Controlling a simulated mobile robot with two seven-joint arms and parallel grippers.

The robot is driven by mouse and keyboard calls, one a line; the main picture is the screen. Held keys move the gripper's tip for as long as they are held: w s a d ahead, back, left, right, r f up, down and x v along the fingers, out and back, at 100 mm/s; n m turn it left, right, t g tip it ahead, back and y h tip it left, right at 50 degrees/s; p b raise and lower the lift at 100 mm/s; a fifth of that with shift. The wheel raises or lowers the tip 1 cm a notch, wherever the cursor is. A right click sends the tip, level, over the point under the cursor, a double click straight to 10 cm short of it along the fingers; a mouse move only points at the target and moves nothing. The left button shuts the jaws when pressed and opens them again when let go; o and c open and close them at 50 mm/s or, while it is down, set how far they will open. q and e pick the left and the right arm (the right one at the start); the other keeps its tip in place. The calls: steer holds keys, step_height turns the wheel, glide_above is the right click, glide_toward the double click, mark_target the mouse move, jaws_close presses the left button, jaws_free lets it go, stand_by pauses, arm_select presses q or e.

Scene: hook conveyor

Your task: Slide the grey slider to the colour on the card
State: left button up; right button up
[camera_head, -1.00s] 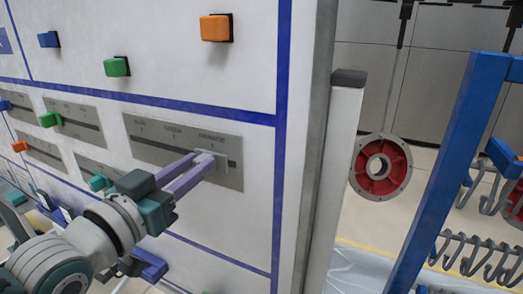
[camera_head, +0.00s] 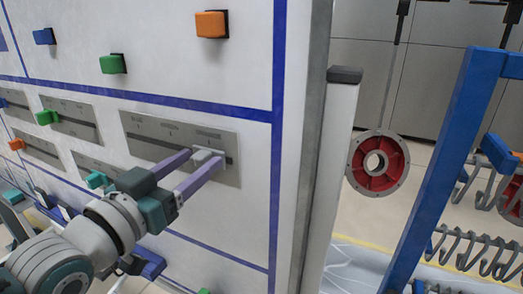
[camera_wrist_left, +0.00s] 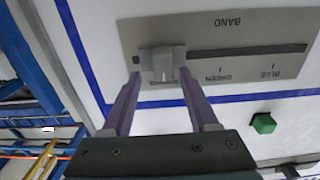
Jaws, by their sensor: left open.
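The grey slider (camera_head: 207,155) sits near the right end of a dark slot in a grey plate (camera_head: 150,128) on the white panel. It also shows in the left wrist view (camera_wrist_left: 162,66), at the left part of the slot there. That view shows the upside-down words BAND, GREEN and BLUE; GREEN and BLUE lie to the right of the slider. My left gripper (camera_head: 204,160) is open, with its purple fingers on either side of the slider; any contact is unclear. I cannot see a colour card. My right gripper is not in view.
An orange button (camera_head: 212,24) and a green button (camera_head: 113,64) stick out above the plate. Other slider plates (camera_head: 72,120) lie to the left. A blue frame with hooks (camera_head: 455,150) and a red wheel (camera_head: 378,163) stand right of the panel.

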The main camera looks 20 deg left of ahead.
arm_select(q)
steer(key=s+b, duration=0.2)
steer(key=s, duration=0.8)
steer(key=shift+a, duration=0.4)
steer(key=shift+w, duration=0.1)
steer(key=s+d+f+g, duration=0.5)
steer(key=f+g, duration=0.2)
steer(key=g, duration=0.1)
steer(key=s+d+f+m+g+y, duration=0.1)
steer(key=s+d+f+g, duration=0.1)
steer(key=s+g, duration=0.6)
step_height(320, 180, up, 18)
steer(key=s+t+p, duration=0.1)
steer(key=s+p, duration=0.1)
steer(key=p, duration=1.5)
steer(key=shift+s+a+t, duration=0.3)
steer(key=shift+s, duration=0.1)
